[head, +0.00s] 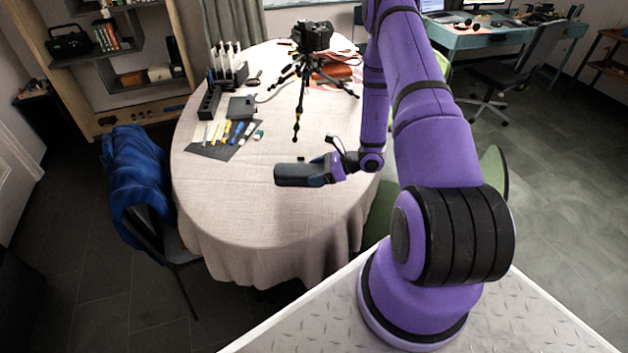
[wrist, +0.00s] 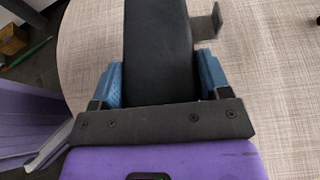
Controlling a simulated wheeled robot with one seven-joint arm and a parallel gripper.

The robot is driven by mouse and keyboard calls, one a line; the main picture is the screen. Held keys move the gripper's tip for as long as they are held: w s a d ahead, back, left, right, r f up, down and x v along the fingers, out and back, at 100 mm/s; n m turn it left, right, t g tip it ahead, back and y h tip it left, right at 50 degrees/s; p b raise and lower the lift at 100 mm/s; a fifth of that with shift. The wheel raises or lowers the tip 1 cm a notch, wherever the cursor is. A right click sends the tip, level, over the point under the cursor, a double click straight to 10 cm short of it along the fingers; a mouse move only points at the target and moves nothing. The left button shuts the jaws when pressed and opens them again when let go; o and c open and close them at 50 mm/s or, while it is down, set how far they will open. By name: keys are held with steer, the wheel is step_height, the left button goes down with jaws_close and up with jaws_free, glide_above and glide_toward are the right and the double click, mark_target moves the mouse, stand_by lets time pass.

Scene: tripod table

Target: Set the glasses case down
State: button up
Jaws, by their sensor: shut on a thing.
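The glasses case (head: 296,174) is a dark, elongated, rounded box over the front half of the round table (head: 235,215). My gripper (head: 318,173) is shut on it, with the case pointing left in the head view. In the wrist view the case (wrist: 158,45) reaches up and away between the two blue fingers of my gripper (wrist: 160,82), one on each side. The pale tablecloth shows beside it. I cannot tell whether the underside of the case touches the cloth.
A small black thing (head: 301,158) lies just behind the case. A tripod with a camera (head: 312,37) stands farther back. A dark mat (head: 218,151) with pens and tools lies to the left. The front left of the table is clear. A chair with a blue jacket (head: 142,175) stands at left.

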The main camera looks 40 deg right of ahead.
steer(key=shift+w+a+f, duration=0.15)
steer(key=shift+w+a, duration=0.1)
steer(key=shift+a, duration=0.05)
steer(key=shift+f, duration=1.6)
steer(key=shift+d+f, duration=0.1)
steer(key=o, duration=1.3)
